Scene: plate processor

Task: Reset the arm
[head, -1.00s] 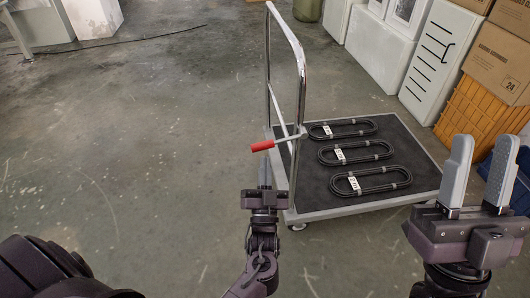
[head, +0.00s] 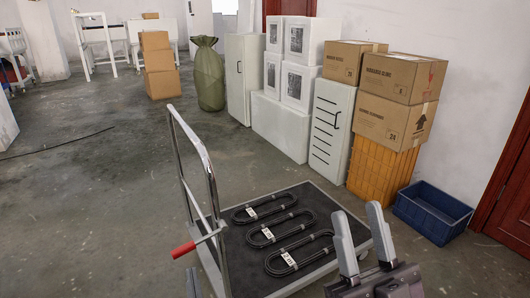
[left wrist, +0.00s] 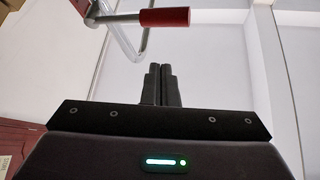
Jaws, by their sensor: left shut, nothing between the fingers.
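My left gripper (head: 193,282) barely shows at the bottom edge of the head view, just below the red-gripped handle (head: 183,250) of the cart. In the left wrist view its two dark fingers (left wrist: 160,78) are together with nothing between them. The red grip (left wrist: 165,17) appears beyond the fingertips there, apart from them. My right gripper (head: 361,238) is at the lower right of the head view, fingers spread and empty, in front of the cart's right side. Both arms are mostly out of view.
The flat cart (head: 325,199) with an upright metal push bar (head: 188,133) carries three black coiled loops (head: 267,208). Behind it stand white cabinets (head: 333,130), cardboard boxes (head: 395,122), an orange crate (head: 378,175) and a blue bin (head: 433,211).

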